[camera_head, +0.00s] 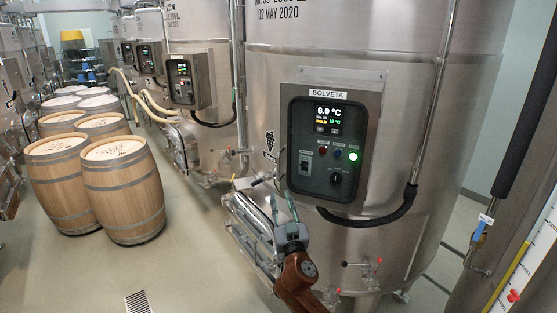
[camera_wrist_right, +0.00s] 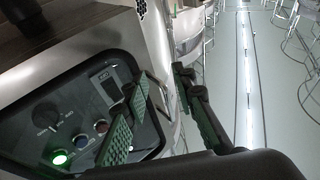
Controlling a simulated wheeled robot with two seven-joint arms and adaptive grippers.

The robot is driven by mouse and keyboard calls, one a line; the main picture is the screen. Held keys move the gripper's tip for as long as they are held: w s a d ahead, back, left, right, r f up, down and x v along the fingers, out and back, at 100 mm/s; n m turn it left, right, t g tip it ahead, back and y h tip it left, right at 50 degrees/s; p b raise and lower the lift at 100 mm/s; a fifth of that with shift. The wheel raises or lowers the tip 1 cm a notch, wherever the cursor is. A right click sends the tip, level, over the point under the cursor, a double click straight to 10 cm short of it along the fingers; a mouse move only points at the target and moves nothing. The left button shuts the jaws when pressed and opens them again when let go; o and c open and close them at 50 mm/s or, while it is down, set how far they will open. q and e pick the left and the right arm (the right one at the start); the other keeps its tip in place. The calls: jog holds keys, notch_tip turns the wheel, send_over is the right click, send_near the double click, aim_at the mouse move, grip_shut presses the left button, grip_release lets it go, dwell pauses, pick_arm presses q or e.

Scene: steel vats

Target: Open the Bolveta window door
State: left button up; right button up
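The grey control box labelled BOLVETA (camera_head: 330,90) is mounted on the large steel vat in the head view. Its dark window door (camera_head: 303,125) looks shut over a lit display reading 6.0 °C, a green light and a knob. The dark panel also shows at the left of the right wrist view (camera_wrist_right: 50,108). My right gripper (camera_head: 284,208) is open, below and left of the box's lower left corner. Contact with the door cannot be told. My left gripper is not in view.
A steel hatch frame (camera_head: 250,235) sits on the vat, just left of my right gripper. A black cable (camera_head: 375,218) hangs below the box. Wooden barrels (camera_head: 125,195) stand at the left. A second vat with its own control box (camera_head: 188,80) stands behind. The middle floor is clear.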

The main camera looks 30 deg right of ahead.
jog(key=t, duration=0.1)
send_near(278, 169)
jog(key=w+r, duration=0.2)
jog(key=w, duration=0.1)
jog(key=shift+m+h, duration=0.3)
jog(key=shift+m, duration=0.1)
jog(key=p+x, duration=0.1)
jog(key=x, duration=0.1)
jog(key=p+x, duration=0.1)
jog(key=x, duration=0.1)
jog(key=d+p+x, duration=0.1)
jog(key=x, duration=0.1)
jog(key=shift+f, duration=0.3)
jog(key=shift+w+d+r, duration=0.15)
jog(key=shift+w+d, duration=0.05)
jog(key=shift+w, duration=0.35)
jog(key=shift+c, duration=0.4)
grip_shut()
